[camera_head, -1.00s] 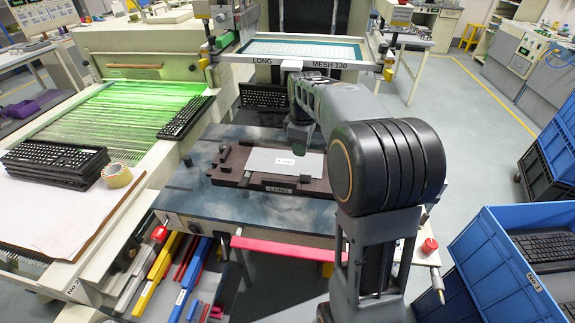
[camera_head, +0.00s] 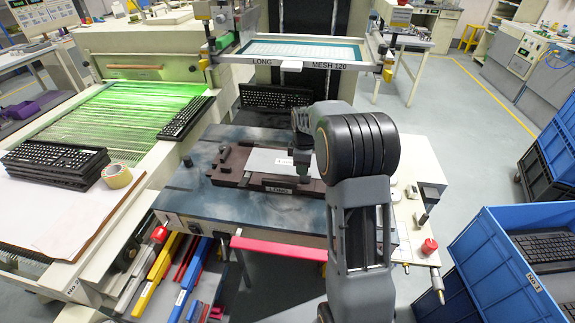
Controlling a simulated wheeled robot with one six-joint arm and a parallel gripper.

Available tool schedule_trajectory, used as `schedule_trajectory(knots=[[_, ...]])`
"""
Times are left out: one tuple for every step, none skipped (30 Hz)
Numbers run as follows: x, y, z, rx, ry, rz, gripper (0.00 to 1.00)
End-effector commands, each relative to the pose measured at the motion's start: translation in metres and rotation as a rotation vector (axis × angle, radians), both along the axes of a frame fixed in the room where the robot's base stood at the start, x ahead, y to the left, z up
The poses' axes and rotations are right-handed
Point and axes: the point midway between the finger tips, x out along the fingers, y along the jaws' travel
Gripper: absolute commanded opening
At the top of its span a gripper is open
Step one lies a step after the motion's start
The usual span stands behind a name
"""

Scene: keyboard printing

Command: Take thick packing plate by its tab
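A pale grey packing plate (camera_head: 262,163) with a small white label lies flat on the dark brown fixture (camera_head: 226,172) marked LONG. The label is too small to read. A tab on the plate cannot be made out. My gripper (camera_head: 302,178) points down at the plate's right part, close over or touching it. My arm hides the right end of the plate and fixture. The fingers are too small and partly covered to tell whether they are open or shut.
A screen frame (camera_head: 290,65) marked LONG, MESH 120 hangs behind the table (camera_head: 205,205), with a keyboard (camera_head: 275,97) below it. Stacked keyboards (camera_head: 55,163) and a tape roll (camera_head: 117,175) are left. A blue crate (camera_head: 500,270) stands right. A red knob (camera_head: 429,246) is at front right.

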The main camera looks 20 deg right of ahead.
Motion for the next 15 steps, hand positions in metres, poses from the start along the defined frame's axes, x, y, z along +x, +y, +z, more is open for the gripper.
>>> schedule_trajectory(knots=[[-0.001,0.0,-0.007,0.002,0.005,0.0,0.23],[-0.001,0.0,-0.011,0.001,0.005,0.0,0.23],[-0.001,0.0,-0.017,0.001,0.005,0.0,0.23],[-0.001,0.0,-0.021,0.002,0.005,0.0,0.23],[-0.001,0.0,-0.025,0.001,0.004,0.0,0.23],[-0.001,0.0,-0.03,0.002,0.005,0.0,0.23],[-0.001,0.0,-0.033,0.001,0.004,0.0,0.23],[-0.001,0.0,-0.036,0.001,0.003,0.0,0.23],[-0.001,0.0,-0.039,0.0,0.002,0.0,0.23],[-0.001,0.0,-0.041,0.0,0.002,0.0,0.23],[-0.001,0.0,-0.042,0.0,0.002,0.0,0.23],[0.0,0.0,-0.043,0.0,0.001,0.0,0.23],[0.0,0.0,-0.044,0.0,0.001,0.0,0.23],[0.0,0.0,-0.044,0.0,0.001,0.0,0.23],[0.0,0.0,-0.044,0.0,0.0,0.0,0.23]])
